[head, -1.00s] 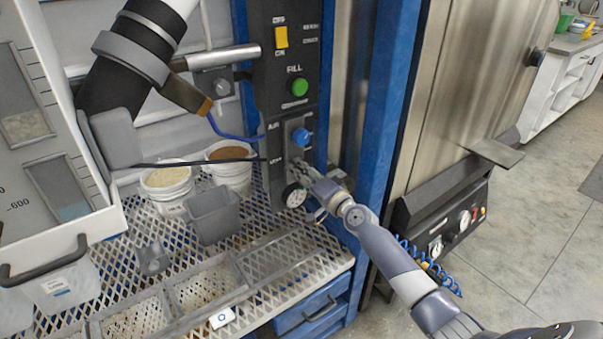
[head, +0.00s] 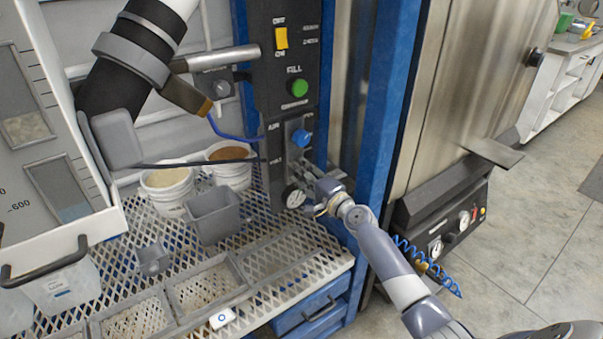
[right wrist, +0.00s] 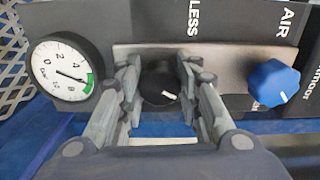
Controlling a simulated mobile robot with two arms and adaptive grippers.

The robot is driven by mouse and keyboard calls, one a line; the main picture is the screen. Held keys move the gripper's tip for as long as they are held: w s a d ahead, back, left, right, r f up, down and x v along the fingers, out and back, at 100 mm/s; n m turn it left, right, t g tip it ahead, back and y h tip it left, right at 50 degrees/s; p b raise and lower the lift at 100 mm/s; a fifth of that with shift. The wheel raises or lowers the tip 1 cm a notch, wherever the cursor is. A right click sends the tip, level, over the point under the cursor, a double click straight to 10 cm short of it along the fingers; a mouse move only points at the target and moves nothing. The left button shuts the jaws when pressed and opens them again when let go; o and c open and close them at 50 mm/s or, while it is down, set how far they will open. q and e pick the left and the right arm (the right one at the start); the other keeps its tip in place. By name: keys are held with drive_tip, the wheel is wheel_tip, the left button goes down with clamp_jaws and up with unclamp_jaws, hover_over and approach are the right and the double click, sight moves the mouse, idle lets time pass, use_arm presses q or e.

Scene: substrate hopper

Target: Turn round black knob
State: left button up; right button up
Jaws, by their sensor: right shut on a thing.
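The round black knob (right wrist: 160,84) sits on a metal plate on the control panel, with a short white mark on its face. My right gripper (right wrist: 161,92) is shut on it, one finger on each side, as the right wrist view shows. In the head view my right gripper (head: 304,172) reaches the lower part of the black panel (head: 278,150) from the right and hides the knob. My left gripper is not in view.
A blue knob (right wrist: 273,82) is right of the black knob, and a round pressure gauge (right wrist: 64,72) is left of it. A green button (head: 299,88) and yellow switch (head: 281,38) are higher up.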

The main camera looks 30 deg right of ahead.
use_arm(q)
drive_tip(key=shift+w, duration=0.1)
use_arm(e)
drive_tip(key=shift+d+r, duration=0.1)
drive_tip(key=o, duration=1.1)
drive_tip(key=shift+s+f, duration=0.2)
drive_tip(key=shift+s, duration=0.35)
drive_tip(key=s, duration=0.3)
drive_tip(key=s+d, duration=0.1)
drive_tip(key=s, duration=0.6)
drive_tip(key=shift+s+d+r, duration=0.15)
drive_tip(key=shift+s+d, duration=0.15)
drive_tip(key=shift+s, duration=0.05)
